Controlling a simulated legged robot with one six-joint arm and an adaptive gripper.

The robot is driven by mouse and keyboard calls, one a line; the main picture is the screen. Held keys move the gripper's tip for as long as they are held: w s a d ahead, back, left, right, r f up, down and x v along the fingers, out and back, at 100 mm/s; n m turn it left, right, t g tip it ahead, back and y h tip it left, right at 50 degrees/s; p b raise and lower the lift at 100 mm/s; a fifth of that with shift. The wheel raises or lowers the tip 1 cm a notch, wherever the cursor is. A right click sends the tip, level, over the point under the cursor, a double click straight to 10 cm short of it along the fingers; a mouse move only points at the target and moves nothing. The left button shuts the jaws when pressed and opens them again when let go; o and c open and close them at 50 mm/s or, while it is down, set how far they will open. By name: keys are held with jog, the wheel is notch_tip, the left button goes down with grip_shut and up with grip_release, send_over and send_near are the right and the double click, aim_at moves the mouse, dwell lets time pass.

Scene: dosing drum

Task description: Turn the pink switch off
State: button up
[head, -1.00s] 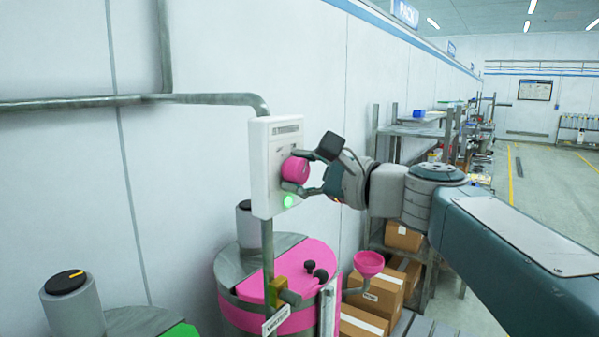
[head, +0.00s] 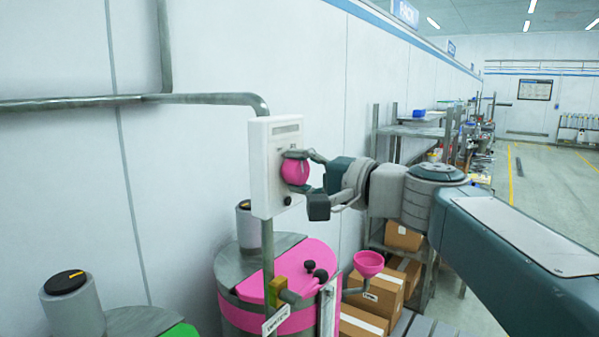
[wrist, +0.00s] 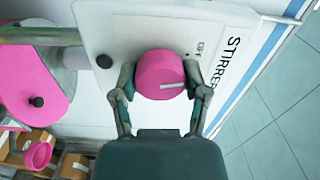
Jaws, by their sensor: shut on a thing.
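My gripper (head: 299,172) is shut on the knob, one finger on each side. In the wrist view the knob (wrist: 160,74) sits between the two fingertips (wrist: 160,84). A white pointer line on the knob points right, near the printed "OFF" and "STIRRER" labels. The small round lamp (head: 288,200) below the knob is dark.
A drum with a pink lid (head: 300,265) and a pink funnel (head: 368,263) stand below the panel. A grey pipe (head: 210,99) runs along the wall to the panel. Shelving with cardboard boxes (head: 385,290) stands behind my arm. The floor at the right is clear.

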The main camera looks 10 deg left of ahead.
jog(key=shift+f+n, duration=0.3)
jog(key=shift+n, duration=1.3)
jog(key=o, duration=1.1)
jog(key=shift+a, duration=0.1)
jog(key=shift+o, duration=0.2)
jog(key=shift+r, duration=0.1)
jog(key=shift+s+d, duration=0.1)
jog(key=shift+d, duration=0.1)
jog(key=v, duration=1.1)
jog(key=shift+d, duration=0.25)
